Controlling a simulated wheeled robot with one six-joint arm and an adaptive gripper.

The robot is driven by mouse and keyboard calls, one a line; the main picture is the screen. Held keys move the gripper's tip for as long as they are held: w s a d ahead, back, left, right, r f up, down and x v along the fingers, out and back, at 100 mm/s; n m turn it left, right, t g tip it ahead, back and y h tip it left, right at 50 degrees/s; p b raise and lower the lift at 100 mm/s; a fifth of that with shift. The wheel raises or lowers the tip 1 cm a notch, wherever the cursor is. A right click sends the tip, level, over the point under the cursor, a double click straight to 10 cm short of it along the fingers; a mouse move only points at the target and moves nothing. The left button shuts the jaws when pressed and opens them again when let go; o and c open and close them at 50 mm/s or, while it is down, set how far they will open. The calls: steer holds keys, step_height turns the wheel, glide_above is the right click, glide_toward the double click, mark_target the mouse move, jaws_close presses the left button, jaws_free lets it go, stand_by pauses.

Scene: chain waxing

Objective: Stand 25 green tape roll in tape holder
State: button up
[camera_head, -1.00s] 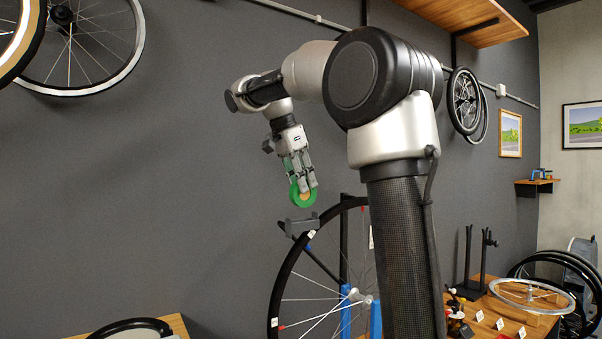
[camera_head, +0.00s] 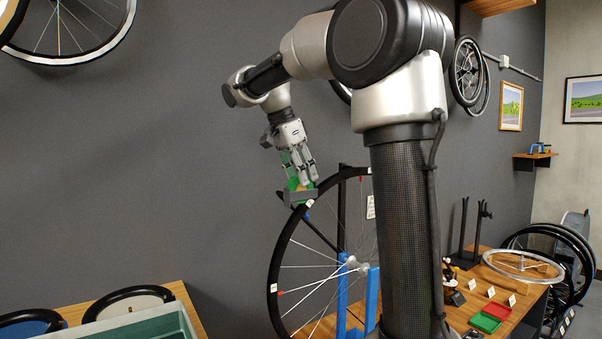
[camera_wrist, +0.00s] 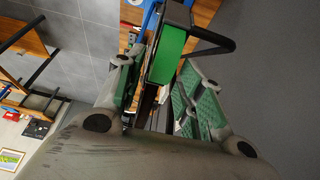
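In the wrist view the roll's green rim (camera_wrist: 167,55) stands upright between dark parts of the holder (camera_wrist: 177,14). My gripper (camera_head: 302,183) is right above the holder with its fingers on either side of the roll. In the wrist view my gripper (camera_wrist: 160,70) looks open, with a gap between the left finger and the roll. Whether the right finger touches the roll cannot be told.
A large spoked wheel (camera_head: 272,262) in a blue stand (camera_head: 373,290) is just below and right of the holder. A wooden table (camera_head: 188,300) with a teal bin (camera_head: 150,328) is at lower left. Green (camera_head: 486,322) and red (camera_head: 498,310) trays lie at right.

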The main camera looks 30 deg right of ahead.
steer(key=shift+r, duration=0.15)
steer(key=v, duration=1.1)
steer(key=shift+a+r, duration=0.2)
steer(key=shift+r, duration=0.1)
